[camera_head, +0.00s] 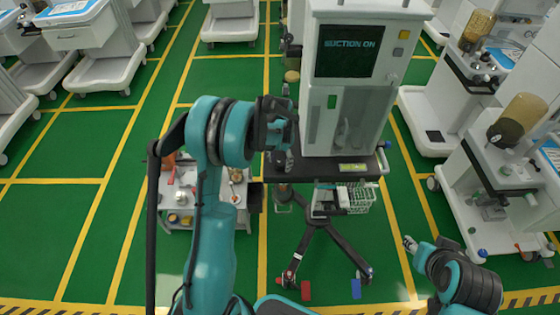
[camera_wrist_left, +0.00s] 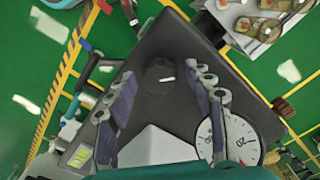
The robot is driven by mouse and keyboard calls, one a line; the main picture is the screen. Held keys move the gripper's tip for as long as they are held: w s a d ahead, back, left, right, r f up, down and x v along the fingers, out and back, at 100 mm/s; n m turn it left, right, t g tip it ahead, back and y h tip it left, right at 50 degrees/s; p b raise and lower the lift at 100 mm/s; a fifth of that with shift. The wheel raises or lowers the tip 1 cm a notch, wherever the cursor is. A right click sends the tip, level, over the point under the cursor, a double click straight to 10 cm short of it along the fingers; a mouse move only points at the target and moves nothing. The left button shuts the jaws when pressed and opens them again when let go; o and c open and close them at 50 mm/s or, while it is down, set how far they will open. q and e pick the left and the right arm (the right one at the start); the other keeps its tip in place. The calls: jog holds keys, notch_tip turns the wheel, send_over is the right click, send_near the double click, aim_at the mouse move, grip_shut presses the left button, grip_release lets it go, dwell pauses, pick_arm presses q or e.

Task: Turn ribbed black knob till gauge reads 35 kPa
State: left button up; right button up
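In the left wrist view, the ribbed black knob (camera_wrist_left: 160,75) with a white mark sits on a dark panel (camera_wrist_left: 185,35). My left gripper (camera_wrist_left: 163,84) is open, its two fingers on either side of the knob's line; I cannot tell whether they touch it. The white round gauge (camera_wrist_left: 240,143) is at lower right, partly hidden behind a finger. A "20" shows on its dial, but the needle cannot be read. In the head view, my left gripper (camera_head: 278,130) is at the cart's left side and hides the knob. My right gripper (camera_head: 409,243) is low at right, its fingers too small to judge.
The white cart unit (camera_head: 350,90) has a screen reading "SUCTION ON". A wire basket (camera_head: 357,198) hangs below its shelf. A small table (camera_head: 182,205) with loose items stands at left, behind my left arm. Other carts (camera_head: 510,180) stand at right. Green floor is free at left.

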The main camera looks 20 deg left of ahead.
aim_at(280, 162)
pick_arm(q)
jog(key=c, duration=1)
jog(key=shift+f+n, duration=0.1)
jog(key=shift+n, duration=0.3)
jog(key=shift+c, duration=0.2)
jog(key=shift+n+b, duration=0.45)
jog(key=shift+n, duration=0.05)
jog(key=o, duration=1.2)
jog(key=shift+c, duration=0.2)
jog(key=shift+r, duration=0.2)
notch_tip(280, 162, up, 12)
